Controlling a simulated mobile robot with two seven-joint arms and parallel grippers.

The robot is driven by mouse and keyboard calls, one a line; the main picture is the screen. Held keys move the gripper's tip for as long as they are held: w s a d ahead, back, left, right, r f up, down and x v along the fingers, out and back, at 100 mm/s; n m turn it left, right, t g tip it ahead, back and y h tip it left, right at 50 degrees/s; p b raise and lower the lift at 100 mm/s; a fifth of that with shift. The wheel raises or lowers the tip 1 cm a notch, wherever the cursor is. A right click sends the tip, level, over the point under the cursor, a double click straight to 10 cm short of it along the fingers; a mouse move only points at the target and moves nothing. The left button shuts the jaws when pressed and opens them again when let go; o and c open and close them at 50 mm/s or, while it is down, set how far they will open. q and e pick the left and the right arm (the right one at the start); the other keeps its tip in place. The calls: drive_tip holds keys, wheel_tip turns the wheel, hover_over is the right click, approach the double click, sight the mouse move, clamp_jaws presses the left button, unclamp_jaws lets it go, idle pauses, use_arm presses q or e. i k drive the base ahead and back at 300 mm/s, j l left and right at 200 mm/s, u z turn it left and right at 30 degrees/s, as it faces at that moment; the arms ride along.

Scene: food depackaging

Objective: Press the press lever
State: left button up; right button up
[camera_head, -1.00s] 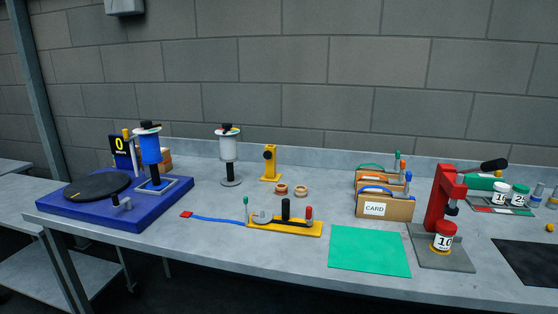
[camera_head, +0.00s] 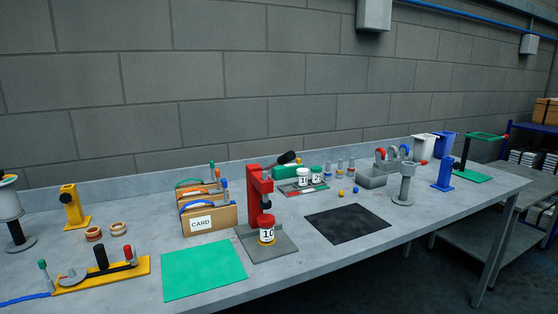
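A red press (camera_head: 254,190) stands on a grey base plate (camera_head: 284,243) near the middle of the workbench. Its lever (camera_head: 286,158) has a black grip and sticks out to the upper right, behind the red column. A jar with a red lid and a label reading 10 (camera_head: 267,232) stands upright on the base plate below the press head. Neither of my grippers shows in the head view.
A green mat (camera_head: 204,270) lies left of the press and a black mat (camera_head: 348,223) lies right of it. Card boxes (camera_head: 208,219) stand to its left. Behind it is a tray (camera_head: 304,188) with two jars. A grey bin (camera_head: 371,178) stands further right.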

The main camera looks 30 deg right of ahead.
sight(291, 156)
drive_tip(key=i+j+z, duration=0.1)
drive_tip(key=z, duration=0.3)
drive_tip(key=i+j+z, duration=0.15)
drive_tip(key=z, duration=0.25)
drive_tip(key=i+j+z, duration=0.1)
drive_tip(key=z, duration=0.3)
